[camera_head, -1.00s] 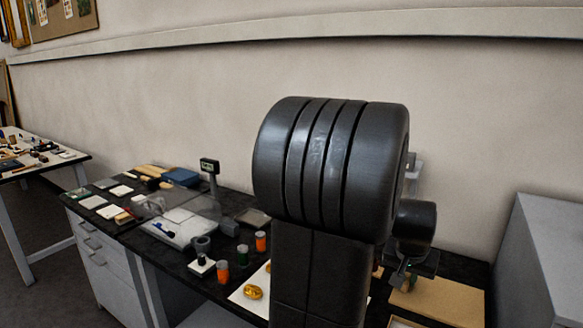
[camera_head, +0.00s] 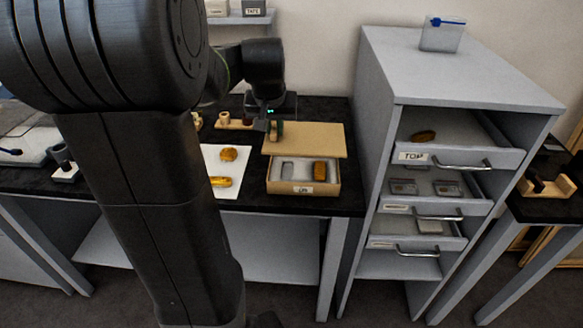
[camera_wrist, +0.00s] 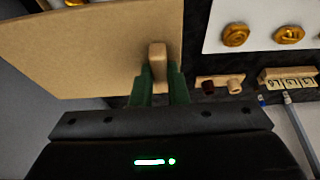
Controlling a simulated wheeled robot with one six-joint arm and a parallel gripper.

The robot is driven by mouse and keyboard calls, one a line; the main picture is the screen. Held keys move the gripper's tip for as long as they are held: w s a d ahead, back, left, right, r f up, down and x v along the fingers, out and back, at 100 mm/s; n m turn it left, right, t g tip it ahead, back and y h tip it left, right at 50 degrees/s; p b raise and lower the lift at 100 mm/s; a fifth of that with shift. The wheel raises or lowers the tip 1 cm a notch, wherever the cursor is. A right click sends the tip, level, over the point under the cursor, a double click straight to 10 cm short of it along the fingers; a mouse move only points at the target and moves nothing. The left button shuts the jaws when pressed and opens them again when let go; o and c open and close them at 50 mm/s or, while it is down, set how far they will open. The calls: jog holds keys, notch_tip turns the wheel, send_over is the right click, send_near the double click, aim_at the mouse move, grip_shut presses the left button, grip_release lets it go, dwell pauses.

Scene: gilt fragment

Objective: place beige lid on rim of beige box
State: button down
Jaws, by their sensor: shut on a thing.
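My gripper (camera_head: 273,128) is shut on the small block handle (camera_wrist: 157,55) of the beige lid (camera_head: 318,139). In the wrist view, green fingers sit on both sides of the handle and the flat lid (camera_wrist: 100,55) fills the upper left. In the head view the lid is over the back part of the beige box (camera_head: 290,187). The box's open front shows a pale-lined recess on the left and a gold-brown piece (camera_head: 320,172) on the right. The box's back rim is hidden; I cannot tell whether the lid touches it.
A white sheet (camera_head: 233,168) with gold pieces lies left of the box. A grey cabinet (camera_head: 375,85) with open drawers stands close to the right. A wooden stand (camera_head: 232,121) is behind, left of my gripper. My arm hides much of the left.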

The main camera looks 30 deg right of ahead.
notch_tip(320, 180, down, 8)
jog(key=shift+f, duration=0.15)
jog(key=shift+f, duration=0.1)
jog(key=c, duration=1.4)
grip_release()
jog(key=v, duration=1.2)
jog(key=shift+w, duration=0.15)
